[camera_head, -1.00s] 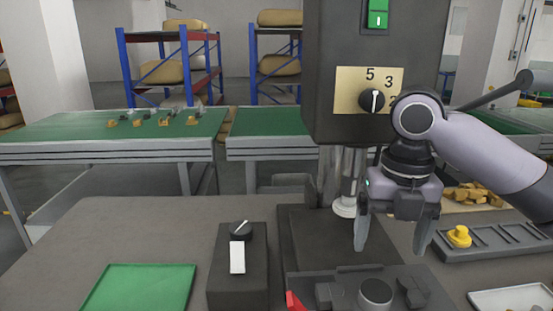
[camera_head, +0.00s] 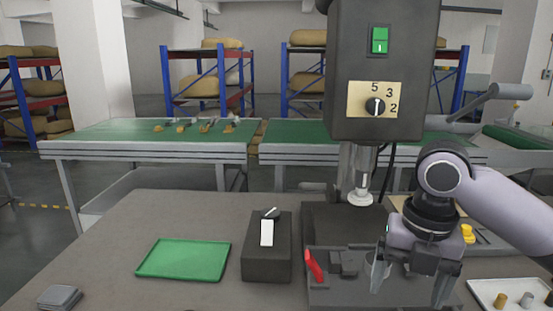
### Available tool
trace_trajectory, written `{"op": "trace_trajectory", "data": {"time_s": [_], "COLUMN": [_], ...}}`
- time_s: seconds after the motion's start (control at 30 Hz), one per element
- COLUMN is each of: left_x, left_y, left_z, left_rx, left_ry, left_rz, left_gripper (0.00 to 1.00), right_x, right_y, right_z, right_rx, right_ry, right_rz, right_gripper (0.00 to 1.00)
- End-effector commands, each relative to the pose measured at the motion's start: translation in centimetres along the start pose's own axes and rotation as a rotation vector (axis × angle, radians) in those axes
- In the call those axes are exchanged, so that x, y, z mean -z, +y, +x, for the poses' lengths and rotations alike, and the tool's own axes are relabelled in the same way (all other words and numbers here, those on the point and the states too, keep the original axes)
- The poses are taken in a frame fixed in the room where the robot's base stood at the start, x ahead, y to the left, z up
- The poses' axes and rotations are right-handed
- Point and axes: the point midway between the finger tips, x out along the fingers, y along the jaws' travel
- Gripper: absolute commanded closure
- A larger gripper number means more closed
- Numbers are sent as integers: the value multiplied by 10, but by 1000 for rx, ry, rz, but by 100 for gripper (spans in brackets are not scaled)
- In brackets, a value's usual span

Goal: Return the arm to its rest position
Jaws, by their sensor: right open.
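My right gripper (camera_head: 410,283) is open and empty, pointing down at the right of the head view. It is in front of the dark machine fixture (camera_head: 330,290) and hides part of it. The arm comes in from the right edge. My left gripper is not in view. The dark machine head (camera_head: 353,60) hangs above, with a green switch (camera_head: 379,40) and a dial (camera_head: 375,106) on a yellow plate. I cannot tell whether the gripper touches the fixture.
A green tray (camera_head: 184,259) and a dark box with a white switch (camera_head: 267,233) stand on the grey table (camera_head: 160,212). A white tray (camera_head: 512,284) with small parts is at the right. A grey stack (camera_head: 59,298) lies front left. Conveyors (camera_head: 170,138) stand behind.

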Motion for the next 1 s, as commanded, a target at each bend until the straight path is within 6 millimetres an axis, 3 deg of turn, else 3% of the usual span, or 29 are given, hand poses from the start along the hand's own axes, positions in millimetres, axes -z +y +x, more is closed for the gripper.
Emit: {"op": "trace_trajectory", "data": {"time_s": [0.3,0.57,0.77,1.0], "left_x": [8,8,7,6], "left_y": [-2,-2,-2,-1], "left_z": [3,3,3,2], "left_rx": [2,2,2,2], "left_ry": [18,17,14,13], "left_rz": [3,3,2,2], "left_gripper": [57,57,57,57], "right_x": [39,75,100,125], "right_y": [35,50,48,25], "right_z": [81,132,161,191], "right_rx": [-126,-258,-340,-398], "right_ry": [23,84,147,207], "right_rz": [305,673,1015,1480], "right_gripper": [14,14,14,14]}}
